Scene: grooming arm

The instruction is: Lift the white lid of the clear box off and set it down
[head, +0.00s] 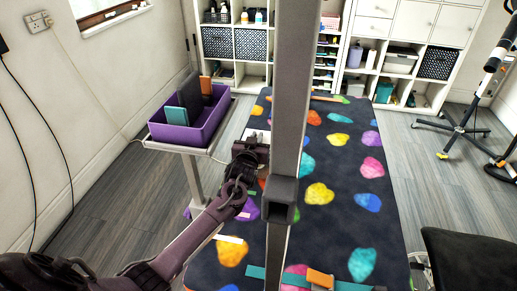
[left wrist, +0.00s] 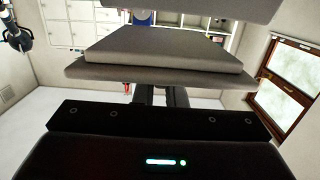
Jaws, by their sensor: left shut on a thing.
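My left gripper (head: 252,147) is above the far left part of the dark patterned table top, left of the grey post. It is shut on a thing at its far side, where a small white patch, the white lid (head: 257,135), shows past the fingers. The gripper hides most of the lid. I cannot make out the clear box, and I cannot tell if the lid is clear of it. In the left wrist view, broad grey slabs (left wrist: 165,50) fill the space ahead of the gripper body. My right gripper is not in view.
The grey upright post (head: 292,90) with its bracket stands close right of my left gripper. A purple bin (head: 208,128) holding upright panels stands on a side stand at left. The patterned table (head: 335,215) has free room right of the post. An orange-and-teal item lies at its near end.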

